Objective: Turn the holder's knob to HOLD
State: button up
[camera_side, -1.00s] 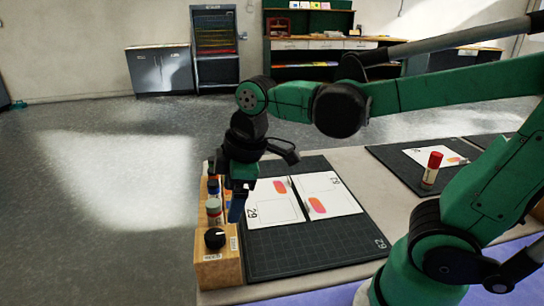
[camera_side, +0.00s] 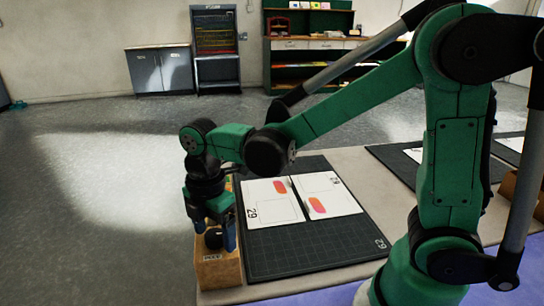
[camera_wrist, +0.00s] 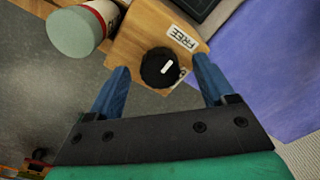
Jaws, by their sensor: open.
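The wooden holder (camera_side: 219,270) stands at the near left end of the table, with a black knob (camera_side: 213,239) on its top. In the wrist view the knob (camera_wrist: 150,66) has a short white mark near its middle, slanting up to the right. A label reading FREE (camera_wrist: 181,38) lies above and right of it. A second label at the knob's right edge is mostly hidden, so I cannot read it there. My gripper (camera_side: 214,243) is open and points down, its blue fingers (camera_wrist: 164,82) on either side of the knob. I cannot tell whether they touch it.
A stick with a pale green cap (camera_wrist: 73,34) stands in the holder beside the knob. A dark cutting mat (camera_side: 290,251) with two numbered white cards (camera_side: 270,206) lies right of the holder. Another mat (camera_side: 392,160) lies further right, partly behind my arm.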

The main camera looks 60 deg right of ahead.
jog(key=shift+c, duration=0.3)
grip_shut()
jog(key=shift+m, duration=0.4)
jog(key=m, duration=0.3)
jog(key=shift+m, duration=0.4)
jog(key=m, duration=0.4)
jog(key=shift+m, duration=0.3)
jog(key=m, duration=0.8)
jog(key=shift+m, duration=0.3)
